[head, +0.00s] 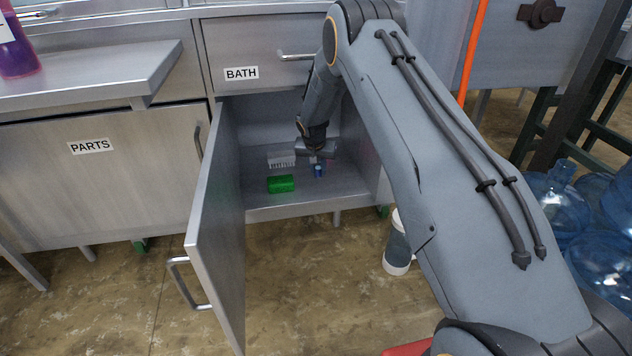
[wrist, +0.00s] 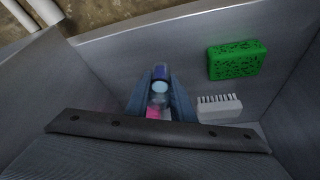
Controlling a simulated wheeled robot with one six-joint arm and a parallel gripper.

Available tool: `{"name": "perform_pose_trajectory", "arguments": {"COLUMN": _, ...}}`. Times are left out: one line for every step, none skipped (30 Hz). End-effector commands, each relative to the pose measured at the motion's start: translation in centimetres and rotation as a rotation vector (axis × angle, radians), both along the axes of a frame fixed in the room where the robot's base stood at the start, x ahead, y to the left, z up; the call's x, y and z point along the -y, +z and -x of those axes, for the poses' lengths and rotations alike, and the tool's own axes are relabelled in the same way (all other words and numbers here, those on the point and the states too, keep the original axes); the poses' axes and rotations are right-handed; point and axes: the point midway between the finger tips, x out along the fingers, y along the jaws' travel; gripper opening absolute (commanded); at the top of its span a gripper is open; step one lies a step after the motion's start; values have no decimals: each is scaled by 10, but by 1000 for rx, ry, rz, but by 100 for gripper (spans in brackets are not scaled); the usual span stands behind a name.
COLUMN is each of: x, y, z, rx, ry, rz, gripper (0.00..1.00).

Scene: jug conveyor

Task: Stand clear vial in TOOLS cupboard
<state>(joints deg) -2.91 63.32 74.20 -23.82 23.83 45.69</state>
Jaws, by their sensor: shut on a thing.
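My gripper (head: 316,158) reaches into an open cupboard (head: 290,212) below the BATH drawer. In the wrist view my gripper (wrist: 159,97) is shut on the clear vial (wrist: 159,99), which has a pale blue round top and sits between the two fingers. The vial is close to the cupboard floor; I cannot tell whether it touches it. A small dark blue item (head: 318,171) shows just in front of the gripper, also in the wrist view (wrist: 161,72). Something pink (wrist: 152,113) shows low between the fingers. No TOOLS label is visible; the open door's outer face is hidden.
A green sponge (head: 281,184) and a white brush (head: 281,162) lie left of the gripper on the cupboard floor. The open door (head: 218,225) stands out at the left. A white-lidded container (head: 398,250) and large blue jugs (head: 560,205) stand on the floor to the right.

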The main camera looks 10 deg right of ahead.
Motion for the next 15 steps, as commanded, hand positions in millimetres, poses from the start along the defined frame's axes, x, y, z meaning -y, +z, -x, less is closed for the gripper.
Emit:
{"name": "perform_pose_trajectory", "arguments": {"x": 0, "y": -3, "z": -12, "rx": 3, "ry": -1, "rz": 0, "gripper": 0}}
{"name": "perform_pose_trajectory", "arguments": {"x": 0, "y": -3, "z": -18, "rx": 3, "ry": -2, "rz": 0, "gripper": 0}}
{"name": "perform_pose_trajectory", "arguments": {"x": 0, "y": -3, "z": -24, "rx": 3, "ry": -1, "rz": 1, "gripper": 0}}
{"name": "perform_pose_trajectory", "arguments": {"x": 0, "y": -3, "z": -28, "rx": 2, "ry": -1, "rz": 0, "gripper": 0}}
{"name": "perform_pose_trajectory", "arguments": {"x": 0, "y": -3, "z": -32, "rx": 1, "ry": -1, "rz": -1, "gripper": 0}}
{"name": "perform_pose_trajectory", "arguments": {"x": 0, "y": -9, "z": -31, "rx": -2, "ry": 0, "rz": 0, "gripper": 0}}
{"name": "perform_pose_trajectory", "arguments": {"x": 0, "y": -13, "z": -30, "rx": -2, "ry": 0, "rz": 0, "gripper": 0}}
{"name": "perform_pose_trajectory", "arguments": {"x": 0, "y": -15, "z": -30, "rx": -2, "ry": 0, "rz": 0, "gripper": 0}}
{"name": "perform_pose_trajectory", "arguments": {"x": 0, "y": -18, "z": -30, "rx": -2, "ry": 0, "rz": 0, "gripper": 0}}
{"name": "perform_pose_trajectory", "arguments": {"x": 0, "y": -19, "z": -30, "rx": -1, "ry": 0, "rz": 0, "gripper": 0}}
{"name": "perform_pose_trajectory", "arguments": {"x": 0, "y": -20, "z": -30, "rx": -1, "ry": 0, "rz": 0, "gripper": 0}}
{"name": "perform_pose_trajectory", "arguments": {"x": 0, "y": -21, "z": -30, "rx": 0, "ry": 1, "rz": 0, "gripper": 0}}
{"name": "perform_pose_trajectory", "arguments": {"x": 0, "y": -23, "z": -30, "rx": 0, "ry": 1, "rz": 0, "gripper": 0}}
{"name": "perform_pose_trajectory", "arguments": {"x": 0, "y": -24, "z": -30, "rx": 0, "ry": 1, "rz": 1, "gripper": 0}}
{"name": "perform_pose_trajectory", "arguments": {"x": 0, "y": -28, "z": -29, "rx": 0, "ry": 1, "rz": 1, "gripper": 0}}
